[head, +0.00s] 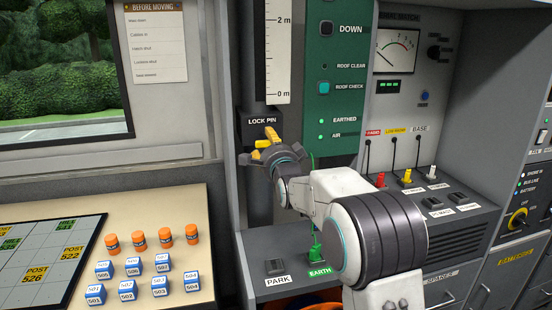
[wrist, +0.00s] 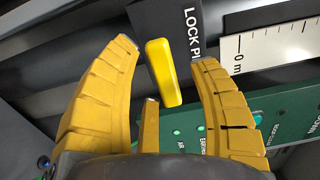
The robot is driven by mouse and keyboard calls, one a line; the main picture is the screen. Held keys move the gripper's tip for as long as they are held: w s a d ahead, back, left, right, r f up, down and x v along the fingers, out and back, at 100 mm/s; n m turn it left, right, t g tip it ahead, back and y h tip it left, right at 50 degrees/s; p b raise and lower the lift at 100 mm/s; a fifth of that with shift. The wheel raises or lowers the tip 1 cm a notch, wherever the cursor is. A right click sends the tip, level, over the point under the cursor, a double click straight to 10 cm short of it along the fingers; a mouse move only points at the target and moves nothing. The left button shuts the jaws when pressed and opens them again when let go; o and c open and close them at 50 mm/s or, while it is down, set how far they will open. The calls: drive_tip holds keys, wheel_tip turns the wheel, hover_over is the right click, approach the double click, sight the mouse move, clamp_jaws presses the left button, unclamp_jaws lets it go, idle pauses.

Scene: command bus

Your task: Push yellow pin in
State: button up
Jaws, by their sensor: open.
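The yellow pin (head: 271,133) is a short bar on the dark block labelled LOCK PIN (head: 261,121), just below the white scale. In the wrist view the yellow pin (wrist: 161,72) stands out from the labelled block (wrist: 190,25). My gripper (head: 256,150) is in front of and just below the pin. In the wrist view my gripper (wrist: 163,57) has its yellow fingers spread on either side of the pin, with gaps visible on both sides. The gripper is open and holds nothing. How deep the pin sits is hard to tell.
A green panel (head: 341,70) with lit lamps is right of the pin. A desk (head: 190,205) at left holds blue blocks (head: 127,290) and orange cylinders (head: 138,239).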

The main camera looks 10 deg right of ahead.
drive_tip(key=s, duration=1)
drive_tip(key=shift+s, duration=0.35)
